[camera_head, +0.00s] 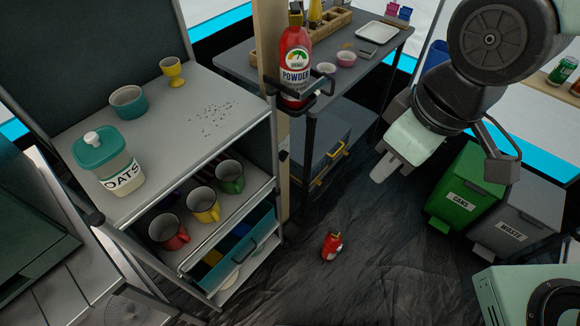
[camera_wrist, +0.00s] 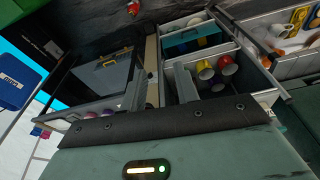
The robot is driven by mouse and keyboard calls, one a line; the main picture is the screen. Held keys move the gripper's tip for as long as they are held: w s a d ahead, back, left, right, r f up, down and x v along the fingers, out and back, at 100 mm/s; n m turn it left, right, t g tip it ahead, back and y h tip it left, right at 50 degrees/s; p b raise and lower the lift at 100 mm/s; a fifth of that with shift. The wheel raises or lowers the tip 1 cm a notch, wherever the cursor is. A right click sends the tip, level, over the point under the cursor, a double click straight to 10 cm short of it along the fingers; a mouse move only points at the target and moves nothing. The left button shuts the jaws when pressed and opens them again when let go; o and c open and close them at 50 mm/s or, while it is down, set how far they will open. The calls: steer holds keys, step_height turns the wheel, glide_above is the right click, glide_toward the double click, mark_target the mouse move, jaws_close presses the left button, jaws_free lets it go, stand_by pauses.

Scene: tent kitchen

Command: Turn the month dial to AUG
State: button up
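I cannot make out a month dial or the letters AUG in either view. My gripper (camera_head: 383,168) hangs at the right of the middle in the head view, above the floor and left of the green bin, with its fingers pointing down and left. In the wrist view my gripper (camera_wrist: 160,84) shows two grey fingers apart with nothing held between them. It touches nothing that I can see.
A shelf unit (camera_head: 165,132) holds mugs and an oats jar (camera_head: 107,162). A red powder extinguisher (camera_head: 295,62) hangs on a post. A green cans bin (camera_head: 463,190) and grey waste bin (camera_head: 515,222) stand right. A small red object (camera_head: 331,246) lies on open floor.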

steer(key=w+f+n+t+y+b, duration=0.2)
steer(key=w+f+n+t+b, duration=0.15)
steer(key=w+f+b, duration=0.9)
steer(key=n+t+y+b, duration=0.6)
steer(key=n+y+b, duration=0.5)
steer(key=n+b, duration=1.75)
glide_toward(287, 157)
steer(key=w+a+m+b, duration=0.1)
steer(key=a+m+b, duration=0.1)
steer(key=b, duration=0.2)
steer(key=w+a+m+b, duration=0.2)
steer(key=b, duration=0.2)
steer(key=w+a+m+b, duration=0.2)
steer(key=b, duration=0.2)
steer(key=shift+a+r+m+b, duration=0.1)
steer(key=shift+m+b, duration=0.2)
steer(key=shift+m, duration=0.1)
jaws_close()
